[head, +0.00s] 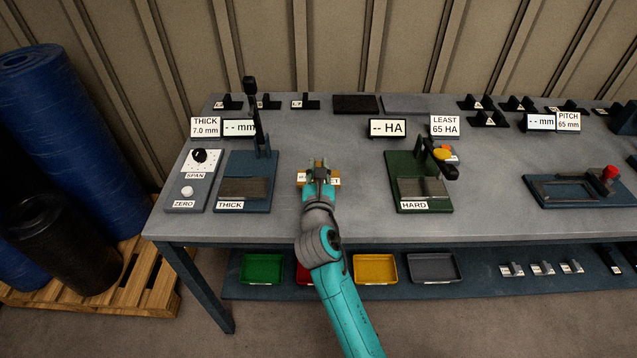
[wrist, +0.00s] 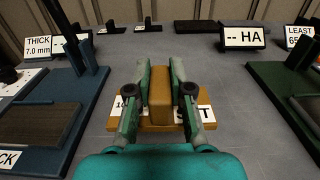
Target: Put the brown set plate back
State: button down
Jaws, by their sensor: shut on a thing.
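My gripper (head: 319,167) is shut on the upright brown block of the brown set plate (wrist: 160,97), one finger on each side. The plate's flat brown base shows below the fingers in the wrist view, with a white label partly covered by them. In the head view the plate (head: 334,175) is at the table between the thickness stand (head: 262,190) and the hardness stand (head: 404,165). I cannot tell whether its base touches the table top or is slightly above it.
The grey table (head: 300,220) is clear around the plate. A control box (head: 187,187) with knobs stands at the left. Dark flat pads (head: 356,104) and small black holders lie along the back. Coloured trays (head: 375,268) sit on the lower shelf. A framed fixture (head: 575,190) is at the right.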

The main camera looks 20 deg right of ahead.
jog(key=shift+f, duration=2.4)
jog(key=shift+f, duration=0.6)
jog(key=c, duration=1.1)
grip_release()
jog(key=shift+f, duration=0.15)
jog(key=shift+o, duration=0.2)
jog(key=shift+s+f, duration=0.1)
jog(key=shift+r, duration=0.25)
jog(key=shift+s+a+r, duration=0.1)
jog(key=shift+s+r, duration=0.05)
jog(key=shift+r, duration=0.2)
jog(key=v, duration=1.1)
jog(key=shift+s+r, duration=0.25)
